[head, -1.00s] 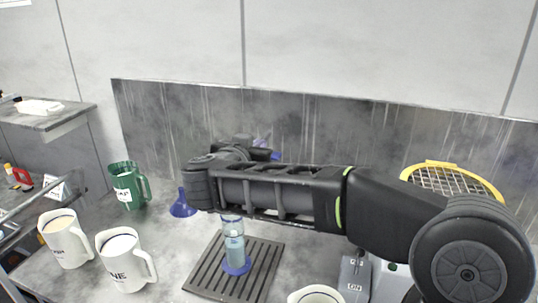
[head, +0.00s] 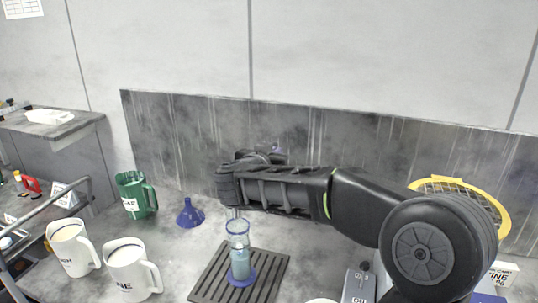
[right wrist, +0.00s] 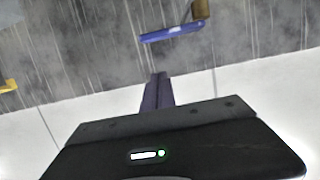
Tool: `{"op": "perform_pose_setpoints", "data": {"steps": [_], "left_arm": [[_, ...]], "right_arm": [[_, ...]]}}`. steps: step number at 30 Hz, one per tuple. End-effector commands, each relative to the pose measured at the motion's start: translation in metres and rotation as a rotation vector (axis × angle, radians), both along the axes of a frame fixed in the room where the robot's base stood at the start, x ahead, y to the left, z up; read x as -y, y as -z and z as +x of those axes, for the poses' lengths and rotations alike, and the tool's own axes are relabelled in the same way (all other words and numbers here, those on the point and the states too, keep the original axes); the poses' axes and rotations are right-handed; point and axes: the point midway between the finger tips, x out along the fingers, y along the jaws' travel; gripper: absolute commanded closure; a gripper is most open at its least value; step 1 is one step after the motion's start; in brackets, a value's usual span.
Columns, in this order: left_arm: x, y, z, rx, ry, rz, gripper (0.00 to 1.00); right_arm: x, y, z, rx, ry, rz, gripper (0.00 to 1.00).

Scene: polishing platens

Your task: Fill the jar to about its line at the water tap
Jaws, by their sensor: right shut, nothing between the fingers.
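The jar (head: 238,237) is a clear glass cylinder with a blue rim and blue foot. It stands upright on the dark slatted grate, with bluish liquid in its lower part; I cannot make out its line. My right arm reaches over the counter behind the jar, and its gripper (head: 264,157) points at the back wall, mostly hidden by the arm. In the right wrist view its fingers (right wrist: 156,92) are shut and empty. The tap's blue lever (right wrist: 172,32) on a brass stem is beyond the fingertips, apart from them. The tap's spout is hidden. My left gripper is out of view.
A blue funnel (head: 190,214), a green jug (head: 133,196) and two white jugs (head: 72,248) (head: 131,270) stand left of the grate (head: 214,279). A yellow-rimmed sieve (head: 460,188) leans at the right, near a grey switch box (head: 358,284). Bare counter lies between funnel and grate.

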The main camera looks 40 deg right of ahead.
Motion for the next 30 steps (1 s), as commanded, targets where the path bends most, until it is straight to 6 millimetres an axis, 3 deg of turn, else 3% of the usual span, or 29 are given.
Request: {"op": "perform_pose_setpoints", "data": {"steps": [3, 10, 23, 30], "left_arm": [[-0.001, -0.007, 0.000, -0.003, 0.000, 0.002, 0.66], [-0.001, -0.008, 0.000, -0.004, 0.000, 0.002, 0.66], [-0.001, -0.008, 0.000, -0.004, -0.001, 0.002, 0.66], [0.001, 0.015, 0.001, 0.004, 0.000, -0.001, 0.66]], "right_arm": [[0.020, 0.005, 0.013, -0.004, 0.002, 0.000, 1.00], [0.017, 0.038, 0.012, -0.004, -0.001, 0.000, 1.00], [0.016, 0.045, 0.012, 0.000, -0.001, 0.000, 1.00], [0.018, 0.058, 0.010, 0.108, 0.001, 0.073, 1.00]]}}
